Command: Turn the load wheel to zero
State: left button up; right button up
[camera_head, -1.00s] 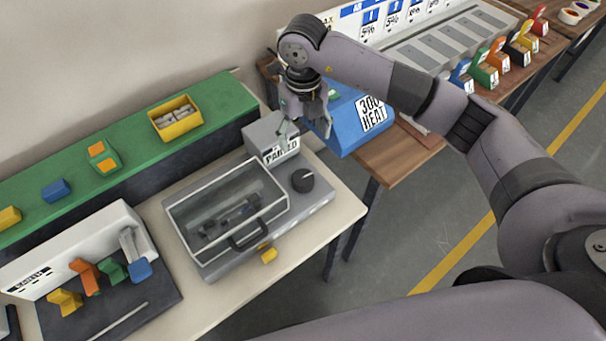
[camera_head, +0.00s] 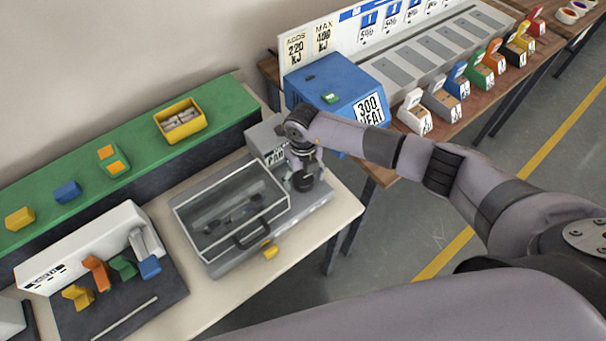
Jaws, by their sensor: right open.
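The load wheel looks to be the black round knob (camera_head: 303,183) on the right part of the grey machine (camera_head: 322,199), which has a clear-lidded box. My right gripper (camera_head: 303,174) is open and points down at the knob, with its fingers at or just above it. It hides the knob's upper part, so I cannot tell whether the fingers touch the knob. Any mark or pointer on the knob is too small to read. My left gripper is not in view.
A clear lid (camera_head: 232,208) with a dark handle stands left of the knob. A grey labelled box (camera_head: 265,134) stands behind it, partly hidden by my arm. A blue box marked 300 HEAT (camera_head: 330,82) is on the wooden bench. A yellow piece (camera_head: 271,251) is at the machine's front.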

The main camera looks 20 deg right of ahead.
jog(key=c, duration=1.2)
jog(key=shift+o, duration=0.2)
